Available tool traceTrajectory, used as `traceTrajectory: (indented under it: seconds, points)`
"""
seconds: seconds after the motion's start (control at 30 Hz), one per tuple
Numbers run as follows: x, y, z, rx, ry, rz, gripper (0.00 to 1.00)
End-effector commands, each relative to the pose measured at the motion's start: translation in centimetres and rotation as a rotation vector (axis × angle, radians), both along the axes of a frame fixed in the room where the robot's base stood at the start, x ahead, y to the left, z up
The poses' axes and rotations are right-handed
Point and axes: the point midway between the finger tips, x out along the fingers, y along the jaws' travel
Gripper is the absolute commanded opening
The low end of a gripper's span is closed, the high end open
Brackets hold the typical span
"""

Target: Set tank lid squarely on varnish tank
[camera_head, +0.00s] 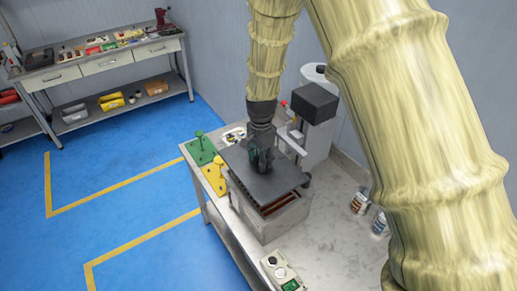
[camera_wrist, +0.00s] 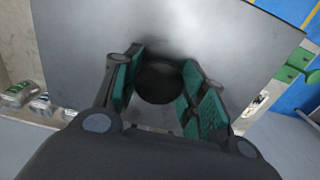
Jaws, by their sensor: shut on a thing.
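The tank lid (camera_head: 240,165) is a flat dark grey plate over the varnish tank (camera_head: 277,226), a grey box on the bench. My gripper (camera_head: 261,161) points down at the lid's middle and is shut on its knob. In the wrist view the lid (camera_wrist: 200,32) fills much of the picture, and the round black knob (camera_wrist: 158,84) sits between my gripper's green pads (camera_wrist: 165,92). The tank's opening, with brown inside, shows along the lid's front right edge. The lid looks offset toward the back left. I cannot tell whether it touches the rim.
A yellow bracket (camera_head: 214,176) and a green fixture (camera_head: 200,150) stand left of the tank. A black box-shaped head (camera_head: 314,103) rises behind it. A control box (camera_head: 282,274) is in front. Jars (camera_head: 359,201) stand at right, with bare bench top between.

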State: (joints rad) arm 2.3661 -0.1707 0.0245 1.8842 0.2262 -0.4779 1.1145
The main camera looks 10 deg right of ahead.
Motion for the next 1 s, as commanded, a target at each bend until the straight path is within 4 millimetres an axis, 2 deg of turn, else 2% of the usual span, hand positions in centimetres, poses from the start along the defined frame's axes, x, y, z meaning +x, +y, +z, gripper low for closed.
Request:
traceTrajectory:
  seconds: [0.23,0.6,1.0]
  points:
    - [-0.5,-0.6,-0.8,0.001,-0.004,-0.007,0.02]
    - [0.5,-0.4,-4.5,0.0,0.004,-0.006,0.02]
    - [0.4,-0.2,-7.2,0.0,0.004,-0.004,0.02]
